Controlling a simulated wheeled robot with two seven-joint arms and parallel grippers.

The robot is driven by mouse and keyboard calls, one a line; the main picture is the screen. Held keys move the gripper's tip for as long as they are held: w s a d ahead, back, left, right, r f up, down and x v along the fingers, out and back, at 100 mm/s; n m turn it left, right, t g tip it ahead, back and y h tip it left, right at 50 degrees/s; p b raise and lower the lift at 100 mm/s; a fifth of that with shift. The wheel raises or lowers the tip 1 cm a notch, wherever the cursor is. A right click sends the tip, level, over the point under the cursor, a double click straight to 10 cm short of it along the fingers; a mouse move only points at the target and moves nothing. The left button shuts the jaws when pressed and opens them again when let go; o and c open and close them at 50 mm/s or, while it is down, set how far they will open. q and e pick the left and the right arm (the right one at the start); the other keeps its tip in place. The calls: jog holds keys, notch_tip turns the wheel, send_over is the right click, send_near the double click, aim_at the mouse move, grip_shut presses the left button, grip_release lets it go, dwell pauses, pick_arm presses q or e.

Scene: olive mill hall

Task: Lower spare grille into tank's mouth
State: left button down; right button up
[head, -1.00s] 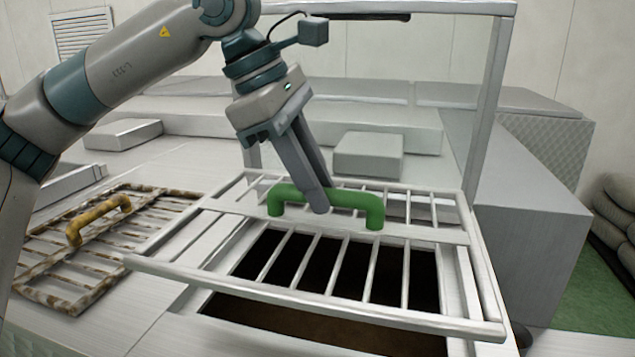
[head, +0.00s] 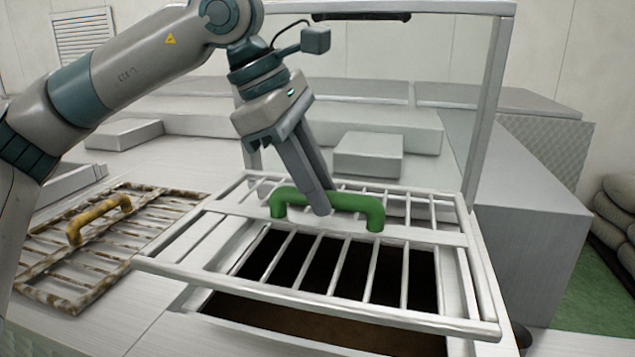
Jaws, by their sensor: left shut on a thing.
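The spare grille (head: 404,321) is a clean light-metal frame with parallel bars and a green handle (head: 357,203). My left gripper (head: 322,208) is shut on the green handle from above. The grille hangs above the tank's mouth (head: 300,325), a dark rectangular opening with brown contents low inside. The grille is slightly turned relative to the opening, and its left corner reaches out past the opening's left side. Its near edge crosses over the opening, whose front strip shows below it. The exact height of the grille above the rim is hard to tell. My right gripper is not in view.
A stained, rusty grille (head: 65,293) with a yellow handle (head: 98,216) lies on the metal deck at left. A metal upright (head: 486,110) and overhead bar stand behind the mouth. Grey blocks (head: 368,157) lie at the back, and sacks (head: 615,215) at far right.

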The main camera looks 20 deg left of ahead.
pick_arm(q)
jog(key=shift+w+f+b, duration=0.1)
jog(key=shift+w+f, duration=0.65)
jog(key=shift+f, duration=0.25)
jog(key=shift+w+f+b, duration=0.1)
jog(key=shift+w+f, duration=0.65)
jog(key=shift+f, duration=0.25)
jog(key=shift+w+f+b, duration=0.1)
jog(key=shift+w+f, duration=0.65)
jog(key=shift+f, duration=0.25)
notch_tip(320, 180, down, 7)
jog(key=w+b, duration=0.1)
jog(key=b, duration=0.3)
jog(key=shift+w, duration=0.4)
